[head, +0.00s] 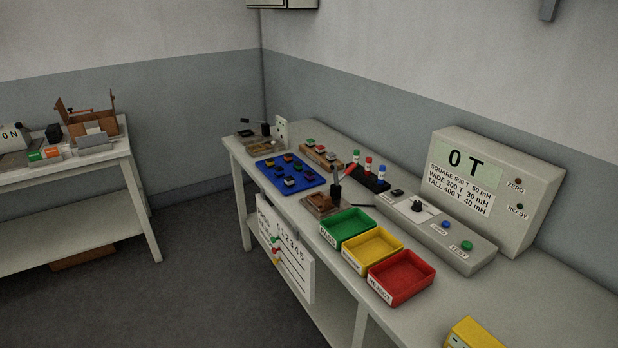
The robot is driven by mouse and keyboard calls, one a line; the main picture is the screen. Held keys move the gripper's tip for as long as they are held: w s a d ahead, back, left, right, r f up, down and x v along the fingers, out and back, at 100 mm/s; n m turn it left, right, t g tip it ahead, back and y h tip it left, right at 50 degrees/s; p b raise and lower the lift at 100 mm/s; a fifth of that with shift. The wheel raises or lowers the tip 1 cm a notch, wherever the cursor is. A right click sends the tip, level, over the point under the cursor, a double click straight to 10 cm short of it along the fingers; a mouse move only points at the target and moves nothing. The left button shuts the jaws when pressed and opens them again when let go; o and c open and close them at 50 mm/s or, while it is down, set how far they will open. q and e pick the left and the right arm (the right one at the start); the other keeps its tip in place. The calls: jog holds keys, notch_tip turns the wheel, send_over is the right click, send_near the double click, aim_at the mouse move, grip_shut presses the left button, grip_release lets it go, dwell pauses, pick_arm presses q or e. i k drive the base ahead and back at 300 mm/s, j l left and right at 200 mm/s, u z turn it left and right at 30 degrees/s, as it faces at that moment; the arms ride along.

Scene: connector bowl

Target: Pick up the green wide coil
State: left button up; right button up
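Several small dark coils with coloured tops lie on a blue mat (263,172) on the long workbench. More coils with coloured tops sit in a row on a wooden rack (323,162) behind the mat. Some tops look green, but the coils are too small here to tell which one is the green wide coil. Neither of my grippers is in view.
Green (346,242), yellow (372,262) and red (402,292) bins line the bench's front edge. Behind them are a control box (470,258) and a display reading "0 T" (465,166). A second table (137,165) stands left; open floor lies between.

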aim_at(297, 165)
jog(key=i+j+z, duration=0.15)
jog(key=z, duration=1)
jog(key=i+j+z, duration=0.15)
jog(key=j+z, duration=0.25)
jog(key=j, duration=0.35)
jog(key=j+z, duration=0.4)
jog(key=j, duration=0.4)
jog(key=j+z, duration=0.4)
jog(key=j, duration=0.4)
